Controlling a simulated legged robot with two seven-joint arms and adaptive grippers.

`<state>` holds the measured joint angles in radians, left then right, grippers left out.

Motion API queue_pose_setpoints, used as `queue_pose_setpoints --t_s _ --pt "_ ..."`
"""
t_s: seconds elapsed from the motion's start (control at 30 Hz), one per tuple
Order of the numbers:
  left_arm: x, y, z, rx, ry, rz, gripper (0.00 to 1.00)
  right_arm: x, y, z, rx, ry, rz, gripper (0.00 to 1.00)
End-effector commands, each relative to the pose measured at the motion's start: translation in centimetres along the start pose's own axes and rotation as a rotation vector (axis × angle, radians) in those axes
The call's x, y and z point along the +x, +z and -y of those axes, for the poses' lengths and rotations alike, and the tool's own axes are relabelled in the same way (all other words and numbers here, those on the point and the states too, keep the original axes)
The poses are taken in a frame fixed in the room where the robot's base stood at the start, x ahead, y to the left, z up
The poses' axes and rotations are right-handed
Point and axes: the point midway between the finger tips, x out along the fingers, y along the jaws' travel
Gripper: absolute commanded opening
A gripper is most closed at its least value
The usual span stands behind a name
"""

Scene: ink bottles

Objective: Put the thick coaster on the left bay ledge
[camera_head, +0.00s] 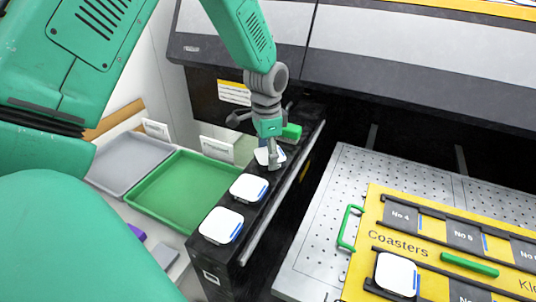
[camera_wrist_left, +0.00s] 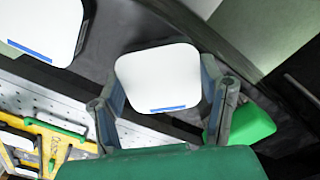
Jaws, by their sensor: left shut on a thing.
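My left gripper (camera_head: 272,160) points down over the far end of the black ledge (camera_head: 262,217). It is shut on a white rounded-square coaster (camera_head: 263,156) with a blue stripe. In the left wrist view this coaster (camera_wrist_left: 158,77) sits between the two fingers (camera_wrist_left: 163,100), one at each side. It is at or just above the ledge top; I cannot tell if it touches. Two similar white coasters lie nearer on the ledge, a middle one (camera_head: 249,187) and a near one (camera_head: 221,225). I cannot compare their thickness with the held one. My right gripper is not in view.
A green block (camera_head: 292,131) is close behind the gripper. A green tray (camera_head: 185,190) and a grey tray (camera_head: 130,162) lie left of the ledge. Right is a perforated metal table (camera_head: 330,220) with a yellow board (camera_head: 365,215) carrying another white coaster (camera_head: 396,273).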

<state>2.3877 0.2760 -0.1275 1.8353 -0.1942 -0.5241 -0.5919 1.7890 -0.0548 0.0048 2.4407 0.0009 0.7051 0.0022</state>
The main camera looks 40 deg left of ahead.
Motion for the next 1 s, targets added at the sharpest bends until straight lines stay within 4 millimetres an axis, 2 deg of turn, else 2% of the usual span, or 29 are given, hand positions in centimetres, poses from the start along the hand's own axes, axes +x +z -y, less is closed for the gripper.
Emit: queue_pose_setpoints --t_s 0.1,0.13,0.2,0.47,0.57,0.67,1.0 --pt "0.0 0.0 0.0 0.0 -0.003 0.0 0.13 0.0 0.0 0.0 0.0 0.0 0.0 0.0" --pt "0.0 0.0 -0.1 0.0 -0.003 0.001 0.66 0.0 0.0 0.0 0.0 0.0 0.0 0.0" --pt "0.0 0.0 -0.1 0.0 -0.003 0.001 0.83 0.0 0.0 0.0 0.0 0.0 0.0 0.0" --pt "-0.1 0.0 0.0 0.0 -0.001 0.0 0.83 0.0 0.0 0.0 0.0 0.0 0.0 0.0" --pt "-0.8 0.0 0.0 0.0 -0.002 -0.001 0.83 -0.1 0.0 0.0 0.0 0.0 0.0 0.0" --pt "-2.3 0.0 0.1 0.0 -0.003 -0.003 0.83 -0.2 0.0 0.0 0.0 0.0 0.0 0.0" --pt "-9.4 -0.1 0.0 0.0 -0.004 -0.002 0.83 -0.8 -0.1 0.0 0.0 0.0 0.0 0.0"
